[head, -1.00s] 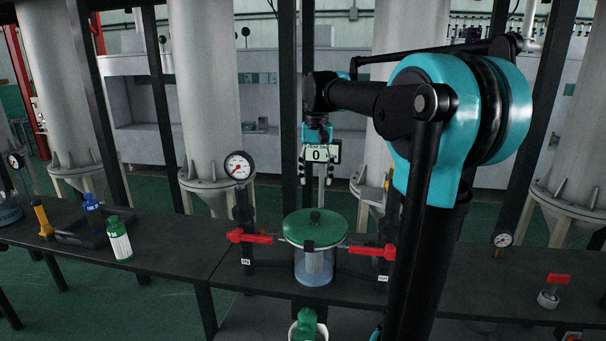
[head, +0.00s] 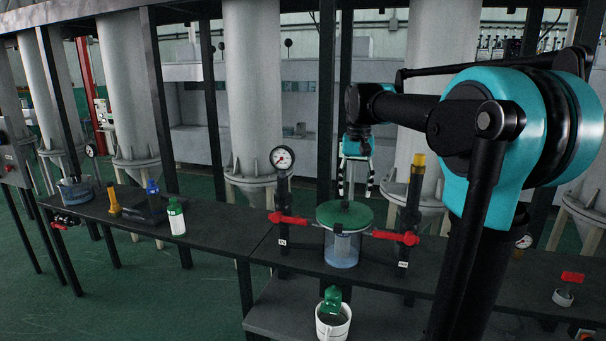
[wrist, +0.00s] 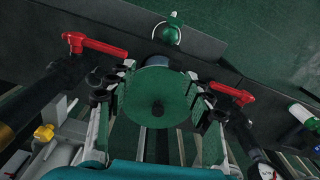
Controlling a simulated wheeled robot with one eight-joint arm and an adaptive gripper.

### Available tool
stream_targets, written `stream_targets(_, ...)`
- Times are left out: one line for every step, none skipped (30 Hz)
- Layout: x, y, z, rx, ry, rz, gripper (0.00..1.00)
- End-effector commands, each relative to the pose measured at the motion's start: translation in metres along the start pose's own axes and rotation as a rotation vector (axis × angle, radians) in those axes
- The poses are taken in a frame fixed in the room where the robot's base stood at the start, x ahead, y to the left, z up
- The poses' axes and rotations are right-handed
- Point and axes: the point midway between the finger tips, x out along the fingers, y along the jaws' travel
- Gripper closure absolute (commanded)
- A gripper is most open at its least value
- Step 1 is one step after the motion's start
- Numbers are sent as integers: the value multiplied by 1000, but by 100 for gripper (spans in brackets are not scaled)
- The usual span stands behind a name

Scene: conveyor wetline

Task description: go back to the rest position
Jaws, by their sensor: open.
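My gripper (head: 355,185) hangs pointing down above the bench, behind and above the green lid of a clear jar. In the wrist view my gripper (wrist: 157,108) has its fingers spread wide, with the green lid (wrist: 150,90) showing between them from above. Nothing is held. In the head view the green lid (head: 338,216) sits on the clear jar (head: 341,251) with bluish liquid. Whether the fingertips are clear of the lid in depth is hard to tell.
Red valve handles (head: 288,219) and (head: 394,237) flank the jar on dark posts. A white mug (head: 333,326) with a green-topped thing stands on the lower shelf. A green-capped white bottle (head: 176,217), a blue-capped bottle (head: 153,194) and a yellow-handled tool (head: 113,200) stand left. Pipes rise behind.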

Motion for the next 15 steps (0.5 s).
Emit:
stream_targets(6, 2, 2, -2, 6, -2, 48)
stream_targets(9, 2, 3, -4, 9, -3, 48)
stream_targets(13, 3, 5, -7, 14, -4, 48)
stream_targets(16, 4, 7, -9, 18, -5, 48)
stream_targets(20, 5, 8, -11, 21, -6, 48)
stream_targets(25, 6, 10, -14, 28, -7, 48)
stream_targets(29, 7, 11, -16, 33, -9, 48)
stream_targets(33, 8, 13, -18, 37, -10, 48)
stream_targets(39, 10, 16, -21, 44, -11, 48)
stream_targets(44, 11, 18, -24, 49, -13, 48)
stream_targets(50, 12, 21, -27, 56, -14, 48)
stream_targets(57, 14, 24, -32, 65, -16, 48)
stream_targets(63, 16, 27, -35, 72, -18, 48)
stream_targets(70, 18, 31, -39, 79, -19, 48)
stream_targets(79, 20, 35, -44, 91, -21, 48)
